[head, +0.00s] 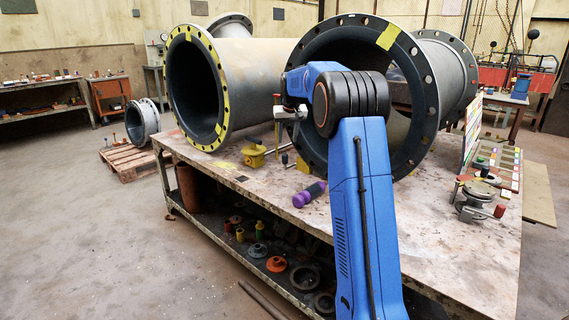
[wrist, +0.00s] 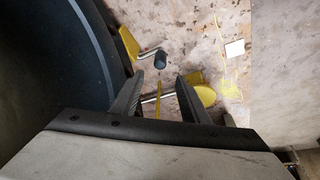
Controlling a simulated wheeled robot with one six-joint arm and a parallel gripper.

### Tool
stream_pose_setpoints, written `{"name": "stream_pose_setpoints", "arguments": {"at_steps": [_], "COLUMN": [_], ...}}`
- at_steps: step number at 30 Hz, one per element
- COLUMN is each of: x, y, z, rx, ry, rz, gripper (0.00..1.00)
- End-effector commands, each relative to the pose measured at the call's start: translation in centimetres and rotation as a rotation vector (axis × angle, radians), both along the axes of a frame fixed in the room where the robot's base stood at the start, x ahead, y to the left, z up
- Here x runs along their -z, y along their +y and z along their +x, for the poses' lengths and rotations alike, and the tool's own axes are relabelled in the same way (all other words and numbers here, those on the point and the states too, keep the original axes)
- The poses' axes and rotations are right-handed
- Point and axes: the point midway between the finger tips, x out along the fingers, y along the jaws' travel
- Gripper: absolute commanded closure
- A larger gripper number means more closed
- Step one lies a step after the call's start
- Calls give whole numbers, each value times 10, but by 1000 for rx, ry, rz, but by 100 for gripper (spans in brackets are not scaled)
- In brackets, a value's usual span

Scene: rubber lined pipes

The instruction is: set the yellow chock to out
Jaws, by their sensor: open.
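A yellow chock (head: 254,153) sits on the bench between the two large pipes, with a metal rod running right from it. A second yellow wedge-shaped piece (head: 303,164) stands by the right pipe's flange, partly hidden by my arm. In the wrist view one yellow piece (wrist: 128,42) is beside the dark pipe rim, near a bent rod with a dark knob (wrist: 160,57). Another yellow piece (wrist: 205,93) is partly behind my right finger. My gripper (wrist: 160,76) is open and empty above the bench, near the knob; I cannot tell whether it touches anything.
The left pipe (head: 223,90) and right pipe flange (head: 425,90) stand close on both sides. A purple cylinder (head: 309,194) lies on the bench (head: 240,180) in front. A valve with a red handle (head: 476,199) is at the right. The bench's front left is mostly clear.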

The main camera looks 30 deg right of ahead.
Motion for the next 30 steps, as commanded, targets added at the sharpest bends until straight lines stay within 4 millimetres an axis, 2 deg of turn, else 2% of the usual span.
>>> {"name": "stream_pose_setpoints", "arguments": {"at_steps": [21,30], "x": [115,145], "y": [-13,-16], "z": [45,57], "rx": [0,0], "ry": [3,0], "rz": [1,0], "gripper": [59,59]}}
